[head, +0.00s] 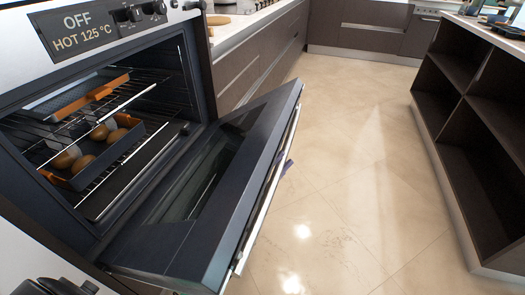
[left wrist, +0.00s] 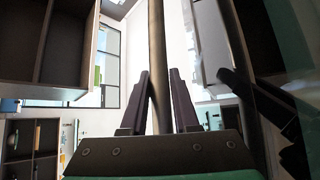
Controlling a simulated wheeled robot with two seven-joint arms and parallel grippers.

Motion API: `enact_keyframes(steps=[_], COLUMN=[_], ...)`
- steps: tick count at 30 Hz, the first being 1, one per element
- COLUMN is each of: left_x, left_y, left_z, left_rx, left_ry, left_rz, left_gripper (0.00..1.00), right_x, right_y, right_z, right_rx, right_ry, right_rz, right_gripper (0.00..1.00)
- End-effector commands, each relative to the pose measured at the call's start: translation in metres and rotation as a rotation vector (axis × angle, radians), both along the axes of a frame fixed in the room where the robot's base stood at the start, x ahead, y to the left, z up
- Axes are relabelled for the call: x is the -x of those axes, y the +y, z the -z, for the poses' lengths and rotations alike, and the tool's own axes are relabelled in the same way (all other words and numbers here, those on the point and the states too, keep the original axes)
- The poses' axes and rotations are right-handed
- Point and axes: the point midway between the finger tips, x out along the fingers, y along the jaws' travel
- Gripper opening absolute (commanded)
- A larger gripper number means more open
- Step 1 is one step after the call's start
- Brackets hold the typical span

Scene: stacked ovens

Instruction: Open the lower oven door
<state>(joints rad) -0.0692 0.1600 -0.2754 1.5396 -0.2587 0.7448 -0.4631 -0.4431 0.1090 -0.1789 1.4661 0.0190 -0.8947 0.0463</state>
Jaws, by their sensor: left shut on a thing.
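The oven door (head: 215,190) hangs partly open in the head view, hinged at its bottom and tilted outward. I cannot tell from the view whether another oven is above it. Its long silver handle (head: 268,190) runs along the outer face. My left gripper (head: 287,167) shows only as a small dark purple tip at the handle; the door hides the rest. In the left wrist view, the gripper's two dark fingers (left wrist: 163,80) stand on either side of the handle bar (left wrist: 157,40), shut on it. My right gripper is not in view.
The oven's inside holds racks, a blue-grey tray with orange handles (head: 80,92) and a second tray (head: 125,140) with several brown round items. The display (head: 78,28) reads OFF, HOT 125 °C. Tiled floor (head: 340,190) is clear between the door and dark open shelves (head: 475,130).

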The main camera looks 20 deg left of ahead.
Motion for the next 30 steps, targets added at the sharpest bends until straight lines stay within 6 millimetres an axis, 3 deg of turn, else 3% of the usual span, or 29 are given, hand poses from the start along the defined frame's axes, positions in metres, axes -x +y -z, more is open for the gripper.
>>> enact_keyframes(steps=[1, 7, 18, 21, 30], left_x=[0.0, -0.001, -0.001, -0.001, -0.002], left_y=[-0.007, -0.027, -0.044, -0.046, -0.049], left_z=[0.024, 0.072, 0.135, 0.151, 0.198], left_rx=[-0.032, -0.159, -0.313, -0.351, -0.46], left_ry=[0.004, 0.006, 0.01, 0.01, 0.013], left_rz=[0.001, 0.0, -0.001, 0.0, -0.002], left_gripper=[0.0, 0.0, 0.0, 0.0, 0.0], right_x=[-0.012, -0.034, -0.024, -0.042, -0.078], right_y=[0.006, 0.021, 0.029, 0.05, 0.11], right_z=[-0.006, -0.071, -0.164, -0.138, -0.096], right_rx=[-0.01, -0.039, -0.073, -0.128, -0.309], right_ry=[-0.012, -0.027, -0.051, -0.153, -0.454], right_rz=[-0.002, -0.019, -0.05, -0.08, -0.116], right_gripper=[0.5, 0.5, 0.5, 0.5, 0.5])
